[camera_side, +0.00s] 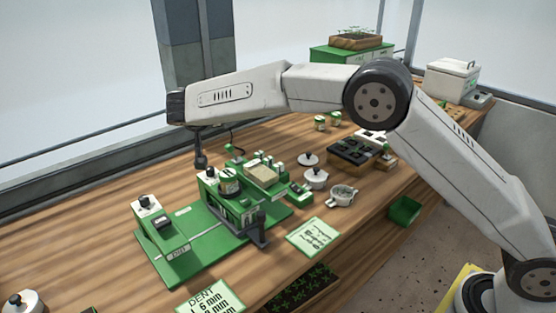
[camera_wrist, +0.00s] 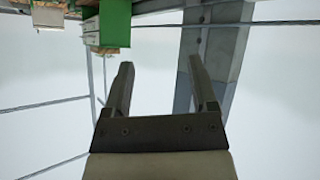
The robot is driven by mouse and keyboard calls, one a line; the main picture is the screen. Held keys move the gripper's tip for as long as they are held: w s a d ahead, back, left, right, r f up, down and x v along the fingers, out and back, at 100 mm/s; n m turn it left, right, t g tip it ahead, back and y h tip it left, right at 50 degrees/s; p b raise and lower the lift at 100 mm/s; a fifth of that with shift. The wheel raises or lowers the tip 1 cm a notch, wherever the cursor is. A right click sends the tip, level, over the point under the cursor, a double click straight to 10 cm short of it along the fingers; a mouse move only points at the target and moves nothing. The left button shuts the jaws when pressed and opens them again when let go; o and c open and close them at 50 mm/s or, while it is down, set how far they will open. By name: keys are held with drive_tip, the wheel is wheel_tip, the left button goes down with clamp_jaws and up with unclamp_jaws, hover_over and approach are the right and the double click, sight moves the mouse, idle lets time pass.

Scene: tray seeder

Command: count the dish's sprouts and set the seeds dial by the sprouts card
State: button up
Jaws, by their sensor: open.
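My gripper (camera_wrist: 160,72) is open and empty in the wrist view, its two fingers apart against the window and a grey post. In the side view my arm's end hangs over the back left of the table, and the fingers cannot be made out. A round metal dish (camera_side: 343,195) sits right of the green machine (camera_side: 165,262); its contents are too small to count. The machine carries several dark knobs, one near its middle (camera_side: 211,173); which is the seeds dial I cannot tell. A white card with green edges (camera_side: 313,236) lies in front of the dish, its writing unreadable.
A dark cell tray (camera_side: 352,152) and a lidded pot (camera_side: 316,178) stand right of the machine. A green bin (camera_side: 404,211) is at the right edge. The table's left part is mostly bare.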

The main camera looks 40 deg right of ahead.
drive_tip(key=w+a+f+m+t+h, duration=0.1)
drive_tip(key=w+a+f+m+t, duration=0.1)
drive_tip(key=f, duration=0.4)
drive_tip(key=w+a, duration=0.1)
drive_tip(key=a, duration=0.1)
drive_tip(key=shift+a+f, duration=0.25)
drive_tip(key=shift+a, duration=0.05)
drive_tip(key=shift+w+f, duration=0.1)
drive_tip(key=shift+f, duration=0.05)
approach(209, 169)
drive_tip(key=x, duration=0.7)
drive_tip(key=shift+x, duration=1.7)
drive_tip(key=shift+w, duration=0.1)
